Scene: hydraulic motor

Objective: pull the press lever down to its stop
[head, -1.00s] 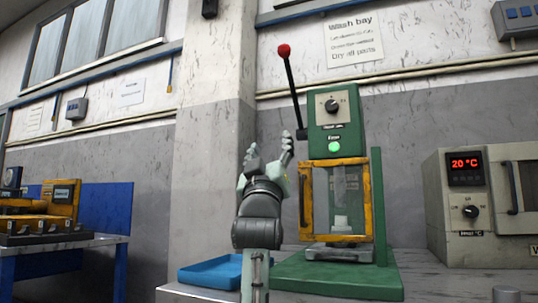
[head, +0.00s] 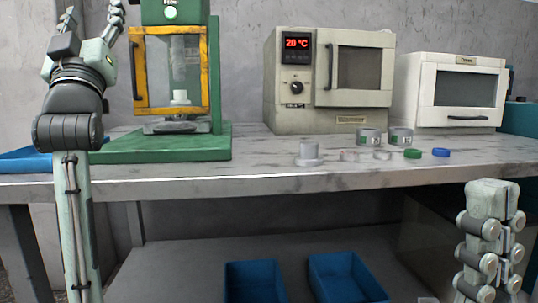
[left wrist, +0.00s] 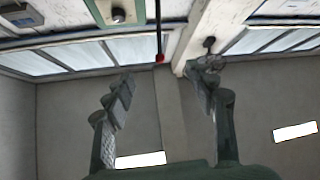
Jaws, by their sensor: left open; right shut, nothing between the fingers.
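The press (head: 170,85) is green with a yellow-framed guard and stands on the bench at left. The top of the head view cuts off its lever. In the left wrist view, the lever's red knob (left wrist: 159,58) and thin dark rod show beside the green press head (left wrist: 122,14). My left gripper (head: 93,18) is open, raised in front of and left of the press. In the left wrist view, its fingers (left wrist: 162,84) are spread, with the knob seen between and beyond their tips; I see no contact. My right gripper (head: 492,205) is shut and empty at lower right, before the bench.
A blue tray (head: 25,160) lies left of the press base. An oven reading 20 °C (head: 330,80) and a white cabinet (head: 450,92) stand at the back. Several small rings and caps, including a blue cap (head: 441,152), lie on the bench (head: 260,182). Blue bins (head: 345,280) are below.

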